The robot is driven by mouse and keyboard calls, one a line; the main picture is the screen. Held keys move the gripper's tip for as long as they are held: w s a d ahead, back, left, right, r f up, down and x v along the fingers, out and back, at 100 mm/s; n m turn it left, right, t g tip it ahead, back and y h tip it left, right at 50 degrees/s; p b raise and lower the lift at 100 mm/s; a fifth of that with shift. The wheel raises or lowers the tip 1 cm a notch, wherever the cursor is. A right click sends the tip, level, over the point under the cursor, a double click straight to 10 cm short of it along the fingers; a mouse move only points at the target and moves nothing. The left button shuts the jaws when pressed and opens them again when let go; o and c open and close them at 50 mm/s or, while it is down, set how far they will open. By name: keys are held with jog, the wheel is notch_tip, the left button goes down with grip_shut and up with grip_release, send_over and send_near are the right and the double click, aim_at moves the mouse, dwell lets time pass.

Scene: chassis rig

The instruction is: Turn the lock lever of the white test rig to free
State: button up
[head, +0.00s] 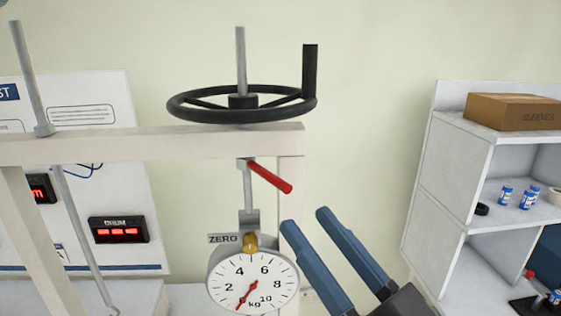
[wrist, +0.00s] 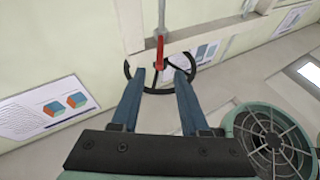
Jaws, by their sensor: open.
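The white test rig (head: 130,148) has a light crossbar and posts in the head view. Its red lock lever (head: 270,177) sticks out just under the crossbar, sloping down to the right from a vertical rod. In the wrist view the red lever (wrist: 160,52) points between my fingertips. My gripper (head: 306,220) is open, its two blue fingers below and to the right of the lever in the head view. In the wrist view my gripper (wrist: 160,73) shows an empty gap. I cannot tell whether the lever tip is inside it.
A black handwheel (head: 207,107) with an upright handle sits above the crossbar. A round dial gauge (head: 253,285) hangs below the lever, close left of my fingers. A white shelf unit (head: 423,190) with a cardboard box (head: 515,111) stands at the right. The wall between is clear.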

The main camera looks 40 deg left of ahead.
aim_at(280, 179)
jog(key=p+x, duration=0.3)
jog(key=x, duration=0.3)
jog(key=shift+a+r, duration=0.15)
jog(key=shift+r, duration=0.15)
jog(key=shift+w+a+p, duration=0.2)
jog(key=shift+a+p, duration=0.2)
jog(key=shift+a, duration=0.25)
jog(key=shift+c, duration=0.3)
grip_shut()
